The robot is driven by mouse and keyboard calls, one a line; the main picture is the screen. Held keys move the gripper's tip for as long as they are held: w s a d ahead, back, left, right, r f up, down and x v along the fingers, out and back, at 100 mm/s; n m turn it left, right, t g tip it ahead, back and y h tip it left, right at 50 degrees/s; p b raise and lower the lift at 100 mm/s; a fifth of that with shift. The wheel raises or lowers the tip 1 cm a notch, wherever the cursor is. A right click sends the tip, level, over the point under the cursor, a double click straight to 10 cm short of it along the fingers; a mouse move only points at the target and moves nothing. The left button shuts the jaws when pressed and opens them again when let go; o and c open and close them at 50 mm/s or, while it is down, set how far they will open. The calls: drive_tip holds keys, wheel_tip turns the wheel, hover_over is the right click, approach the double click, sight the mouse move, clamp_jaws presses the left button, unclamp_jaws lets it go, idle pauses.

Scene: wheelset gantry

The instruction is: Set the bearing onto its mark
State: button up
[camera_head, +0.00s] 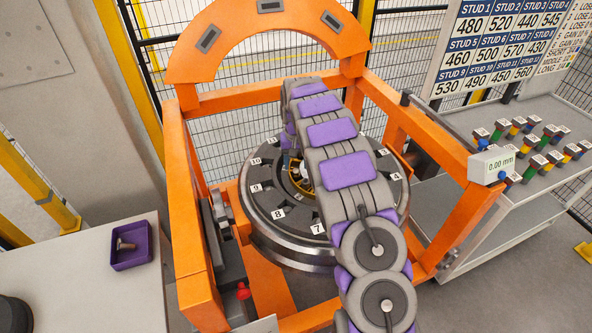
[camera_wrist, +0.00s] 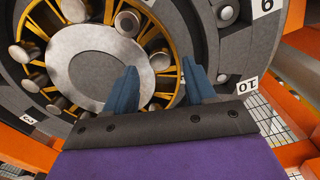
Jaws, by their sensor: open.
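The bearing appears to be the yellow caged ring with several silver rollers (camera_wrist: 128,22) around a plain grey disc (camera_wrist: 92,65). It sits in the centre of the large dark numbered wheel (camera_head: 262,208), where a little yellow (camera_head: 299,184) shows beside my arm. My gripper (camera_wrist: 160,82) is open. Its two blue fingers stand apart in front of the ring's lower right part in the wrist view, with nothing seen between them. Whether they touch the ring I cannot tell. In the head view my arm hides much of the wheel. I cannot make out the mark.
An orange gantry frame (camera_head: 185,190) surrounds the wheel, with an orange arch (camera_head: 215,40) behind. A 0.00 mm readout (camera_head: 492,165) is at right. A shelf (camera_head: 480,190) holds several coloured studs below a number board (camera_head: 500,45). A purple tray (camera_head: 133,257) with a bolt sits on a left table.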

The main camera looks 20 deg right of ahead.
sight(296, 170)
drive_tip(key=shift+f, duration=1.7)
drive_tip(key=shift+c, duration=0.3)
clamp_jaws()
